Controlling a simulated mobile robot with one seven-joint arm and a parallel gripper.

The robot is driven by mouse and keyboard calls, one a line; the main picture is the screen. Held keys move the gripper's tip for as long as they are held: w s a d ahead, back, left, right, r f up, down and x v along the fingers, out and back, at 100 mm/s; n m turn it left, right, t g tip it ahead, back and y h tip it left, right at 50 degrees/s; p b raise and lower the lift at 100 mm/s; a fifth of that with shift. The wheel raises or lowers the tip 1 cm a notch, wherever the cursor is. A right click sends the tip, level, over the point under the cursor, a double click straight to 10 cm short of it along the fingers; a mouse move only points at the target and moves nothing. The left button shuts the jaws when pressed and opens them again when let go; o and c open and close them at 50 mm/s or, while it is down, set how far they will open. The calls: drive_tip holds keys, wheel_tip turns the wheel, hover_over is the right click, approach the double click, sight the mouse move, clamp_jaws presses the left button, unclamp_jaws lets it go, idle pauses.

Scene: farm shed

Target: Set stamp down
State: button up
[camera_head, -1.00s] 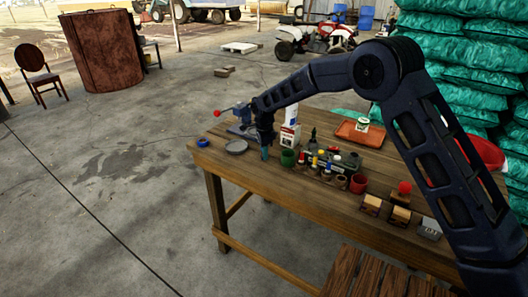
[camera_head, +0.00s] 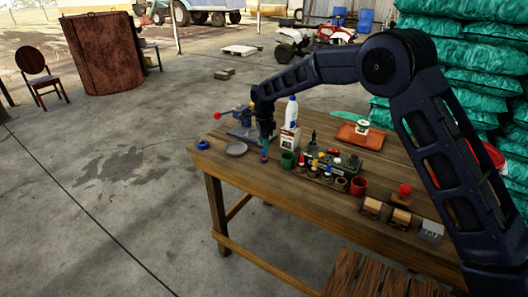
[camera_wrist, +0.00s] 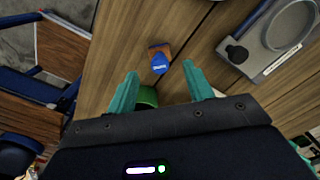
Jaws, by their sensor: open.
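A small stamp with a blue top (camera_wrist: 160,63) and brown base (camera_wrist: 157,48) stands on the wooden table (camera_wrist: 130,35). It sits just beyond my gripper's fingertips (camera_wrist: 159,72) in the wrist view, centred between them and apart from them. My gripper is open, its two teal fingers spread and empty. In the head view my gripper (camera_head: 265,137) points down over the table's far left part, and the blue of the stamp (camera_head: 264,157) shows just below it. Another stamp with a red knob (camera_head: 404,190) stands at the right part of the table.
A green cup (camera_head: 288,159) stands close right of my gripper. A carton (camera_head: 290,137) and a white bottle (camera_head: 291,112) stand behind it. Several small items crowd the table's middle.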

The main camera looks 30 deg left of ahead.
wheel_tip(320, 180, up, 6)
drive_tip(key=shift+r, duration=0.2)
drive_tip(key=w+d+r+n, duration=0.1)
drive_tip(key=w+d+r, duration=0.5)
drive_tip(key=d, duration=0.4)
drive_tip(key=w+d+r+n, duration=0.1)
drive_tip(key=w+d+r, duration=0.55)
drive_tip(key=d, duration=0.45)
drive_tip(key=d+r+n+t+y, duration=0.1)
drive_tip(key=d+r, duration=0.3)
drive_tip(key=d, duration=0.8)
drive_tip(key=d+r+n+t, duration=0.1)
drive_tip(key=d+r, duration=0.3)
drive_tip(key=d, duration=0.8)
drive_tip(key=s+d+r+n+t, duration=0.1)
drive_tip(key=s+d, duration=0.3)
drive_tip(key=d, duration=0.6)
drive_tip(key=s+d+r+n, duration=0.1)
drive_tip(key=s+d, duration=0.2)
drive_tip(key=d, duration=0.6)
drive_tip(key=s+d+f+n+t+h, duration=0.1)
drive_tip(key=s+d+f+n, duration=0.2)
drive_tip(key=s+d, duration=1.1)
wheel_tip(320, 180, down, 3)
drive_tip(key=shift+s+f+t, duration=0.1)
drive_tip(key=shift+s+t, duration=0.2)
drive_tip(key=shift+s, duration=0.55)
